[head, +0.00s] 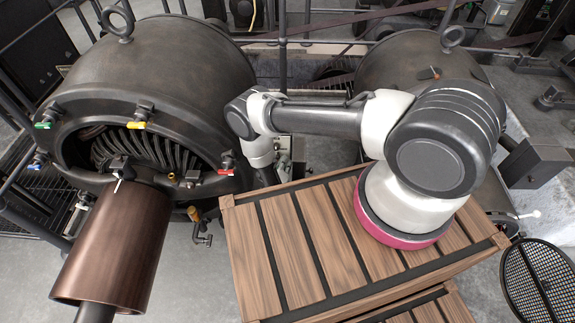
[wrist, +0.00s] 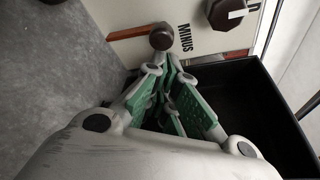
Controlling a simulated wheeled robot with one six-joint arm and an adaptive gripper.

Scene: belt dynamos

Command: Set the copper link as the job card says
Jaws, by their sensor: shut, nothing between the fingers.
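In the wrist view a reddish-brown strip (wrist: 128,32), which looks like the copper link, lies on a pale panel (wrist: 205,45). Its right end meets a dark round knob (wrist: 162,36) beside the word MINUS. My gripper (wrist: 167,62), with green-padded fingers, is shut and empty just below that knob; I cannot tell whether the fingertips touch it. In the head view my gripper is hidden low beyond the wooden deck. I cannot make out the job card in either view.
A second dark knob (wrist: 226,12) with a white mark sits at the panel's upper right. A black open box (wrist: 262,112) lies right of my fingers. In the head view a large dynamo (head: 165,70) stands left of the slatted wooden deck (head: 290,250); another dynamo (head: 400,62) stands behind my arm.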

